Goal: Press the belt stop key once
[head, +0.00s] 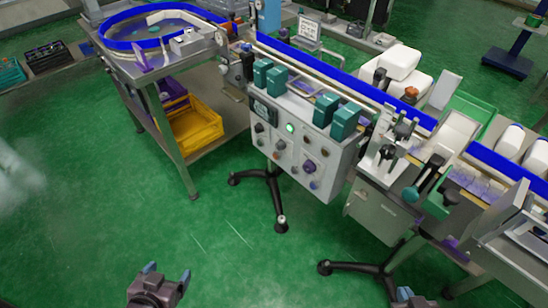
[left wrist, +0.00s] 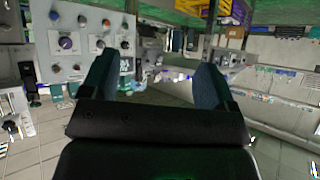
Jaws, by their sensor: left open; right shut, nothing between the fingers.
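The control panel (head: 300,145) is the pale front of a box on the conveyor machine. It carries a lit green button (head: 289,127) and several knobs and small keys; labels are too small to read, so I cannot tell which is the belt stop key. The panel also shows at upper left in the left wrist view (left wrist: 85,57), with a dark knob (left wrist: 68,43). My left gripper (head: 168,272) is open and empty, low in the head view, well apart from the panel. Its fingers also frame the left wrist view (left wrist: 152,75). My right gripper (head: 410,297) is shut, partly cut off at the bottom edge.
Teal blocks (head: 345,122) stand on top of the panel box. A black stand foot (head: 281,225) rests on the green floor below it. A steel table with a yellow crate (head: 196,125) is at left. The floor (head: 100,210) in front is clear.

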